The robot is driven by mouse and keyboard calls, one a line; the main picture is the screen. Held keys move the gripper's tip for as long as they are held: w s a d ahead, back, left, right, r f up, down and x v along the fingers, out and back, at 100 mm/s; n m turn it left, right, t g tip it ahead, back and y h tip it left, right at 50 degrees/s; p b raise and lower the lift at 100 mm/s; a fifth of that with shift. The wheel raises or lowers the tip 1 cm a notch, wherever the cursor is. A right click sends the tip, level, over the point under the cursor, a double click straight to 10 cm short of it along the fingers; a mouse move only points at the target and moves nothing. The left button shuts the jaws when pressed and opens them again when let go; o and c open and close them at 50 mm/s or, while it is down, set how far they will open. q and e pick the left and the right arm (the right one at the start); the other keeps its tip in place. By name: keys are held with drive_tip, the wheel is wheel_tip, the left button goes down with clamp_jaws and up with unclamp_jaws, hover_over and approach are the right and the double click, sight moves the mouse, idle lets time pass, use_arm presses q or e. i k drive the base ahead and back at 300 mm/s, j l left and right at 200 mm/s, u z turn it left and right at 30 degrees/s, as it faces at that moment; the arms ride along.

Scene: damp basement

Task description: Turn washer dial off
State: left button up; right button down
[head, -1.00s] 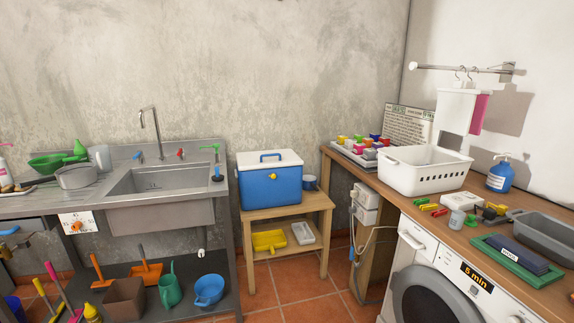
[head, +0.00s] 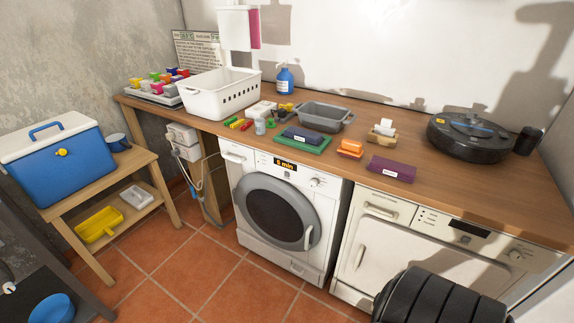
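The white washer (head: 290,262) stands under the wooden counter, with a round grey-rimmed door (head: 275,212). Its display (head: 286,165) is lit and reads "5 min". The washer dial (head: 315,182) is a small pale knob on the panel to the right of the display. Its pointer setting is too small to read. Neither of my grippers is in view, and nothing touches the dial.
A second white machine (head: 395,250) with its own knob (head: 516,254) stands right of the washer. The counter (head: 330,170) holds a white basket (head: 218,102), a grey tray (head: 325,117) and a round black device (head: 470,138). Tiled floor (head: 225,275) before the washer is clear.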

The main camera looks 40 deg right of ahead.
sight(313, 183)
drive_tip(key=z, duration=1.4)
